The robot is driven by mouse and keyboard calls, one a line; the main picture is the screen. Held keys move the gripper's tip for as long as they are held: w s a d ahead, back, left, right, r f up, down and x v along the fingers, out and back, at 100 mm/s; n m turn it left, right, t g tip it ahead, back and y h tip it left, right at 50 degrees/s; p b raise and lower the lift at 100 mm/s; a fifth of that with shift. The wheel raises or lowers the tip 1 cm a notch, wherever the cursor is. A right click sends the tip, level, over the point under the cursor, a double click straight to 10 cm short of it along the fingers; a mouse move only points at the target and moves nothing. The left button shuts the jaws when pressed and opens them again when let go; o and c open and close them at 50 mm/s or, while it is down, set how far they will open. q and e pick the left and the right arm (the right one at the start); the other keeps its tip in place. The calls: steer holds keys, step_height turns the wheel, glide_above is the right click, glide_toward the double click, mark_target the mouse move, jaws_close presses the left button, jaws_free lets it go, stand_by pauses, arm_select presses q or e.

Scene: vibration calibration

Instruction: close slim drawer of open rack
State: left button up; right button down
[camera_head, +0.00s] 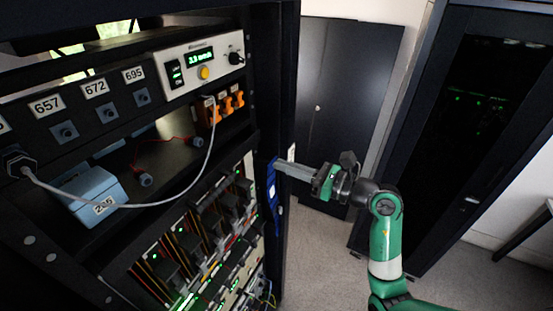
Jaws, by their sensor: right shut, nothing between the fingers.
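The open rack (276,100) fills the left of the head view, with its dark right post near the middle. I cannot make out a slim drawer for certain. My right gripper (283,168) comes in from the right on a green and white arm. Its grey fingers are together and empty, pointing left at the rack's right post, beside a blue strip (272,188). I cannot tell whether the fingertips touch the post. My left gripper is not in view.
A shelf in the rack holds a blue box (94,192) and a looping grey cable (150,204). Above is a white panel with a green display (200,57). Lit modules with wires sit below. A dark cabinet (345,90) and a glass-fronted rack (480,120) stand behind, with grey floor between.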

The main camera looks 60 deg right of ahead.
steer(key=s, duration=0.6)
steer(key=shift+b, duration=0.4)
steer(key=c, duration=0.9)
jaws_free()
steer(key=shift+s+a, duration=0.1)
steer(key=shift+c, duration=0.2)
steer(key=shift+o, duration=0.8)
steer(key=shift+n, duration=0.3)
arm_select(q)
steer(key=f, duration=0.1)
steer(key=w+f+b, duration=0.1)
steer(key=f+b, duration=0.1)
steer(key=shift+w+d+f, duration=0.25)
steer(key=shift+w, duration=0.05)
arm_select(e)
steer(key=w+a+r+n+g+y, duration=0.1)
steer(key=n+y, duration=0.5)
steer(key=n, duration=0.7)
steer(key=w+a+r+n+g+y, duration=0.1)
steer(key=w+a+n+g+y, duration=0.3)
steer(key=n, duration=0.9)
steer(key=w+a+y, duration=0.1)
steer(key=a+y, duration=0.1)
steer(key=y, duration=0.1)
